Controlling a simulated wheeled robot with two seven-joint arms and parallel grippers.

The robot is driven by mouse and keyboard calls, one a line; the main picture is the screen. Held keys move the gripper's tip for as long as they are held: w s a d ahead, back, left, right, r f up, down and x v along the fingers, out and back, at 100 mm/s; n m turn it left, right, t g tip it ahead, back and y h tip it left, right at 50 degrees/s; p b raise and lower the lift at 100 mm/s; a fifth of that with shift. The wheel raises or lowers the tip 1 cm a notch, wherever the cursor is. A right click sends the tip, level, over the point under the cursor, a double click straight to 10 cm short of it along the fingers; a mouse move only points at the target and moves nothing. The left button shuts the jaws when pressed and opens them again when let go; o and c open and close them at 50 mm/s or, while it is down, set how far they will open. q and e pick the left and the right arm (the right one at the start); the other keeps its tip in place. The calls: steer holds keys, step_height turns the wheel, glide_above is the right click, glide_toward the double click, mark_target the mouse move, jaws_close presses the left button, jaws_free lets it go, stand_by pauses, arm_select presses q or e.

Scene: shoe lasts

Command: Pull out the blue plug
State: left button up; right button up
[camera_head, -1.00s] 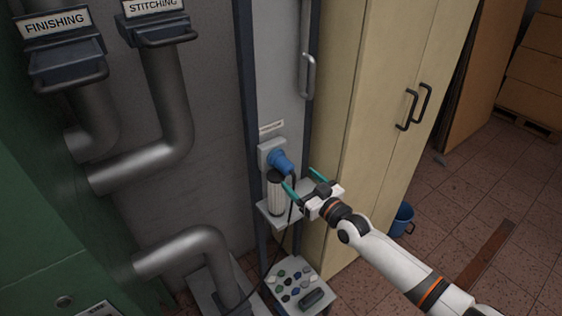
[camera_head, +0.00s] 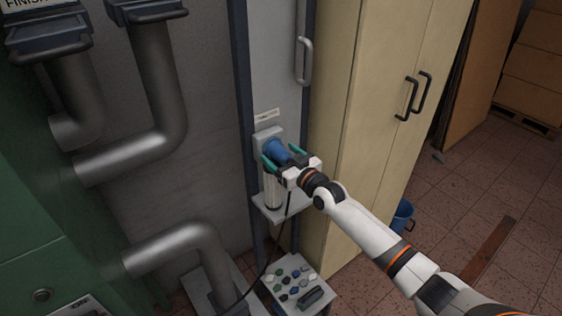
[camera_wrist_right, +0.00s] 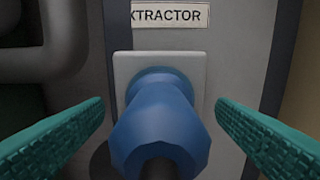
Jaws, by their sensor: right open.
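The blue plug (camera_head: 276,150) sits in a pale square socket plate (camera_head: 268,134) on the grey column. It also shows in the right wrist view (camera_wrist_right: 160,128), large and in the middle, against its plate (camera_wrist_right: 122,72). My right gripper (camera_head: 283,158) is open, with its green fingers on either side of the plug. In the right wrist view a gap shows between the plug and each finger (camera_wrist_right: 160,135). A dark cable hangs below the plug. My left gripper is not in view.
A white cylinder (camera_head: 272,192) stands on a small shelf (camera_head: 285,210) just below the plug. A beige cabinet (camera_head: 340,130) stands close on the right. Grey pipes (camera_head: 165,110) run on the left. A low board with several small pieces (camera_head: 300,290) is below.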

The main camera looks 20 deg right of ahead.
steer(key=shift+w+a, duration=0.15)
steer(key=shift+w, duration=0.25)
steer(key=shift+r, duration=0.1)
steer(key=shift+r, duration=0.2)
stand_by(0.6)
steer(key=shift+c, duration=0.6)
steer(key=c, duration=1.4)
steer(key=shift+s+f+p, duration=0.1)
steer(key=shift+s+p, duration=0.2)
steer(key=shift+s, duration=0.05)
steer(key=shift+p+v, duration=1.6)
steer(key=shift+v, duration=1.05)
steer(key=shift+f, duration=0.15)
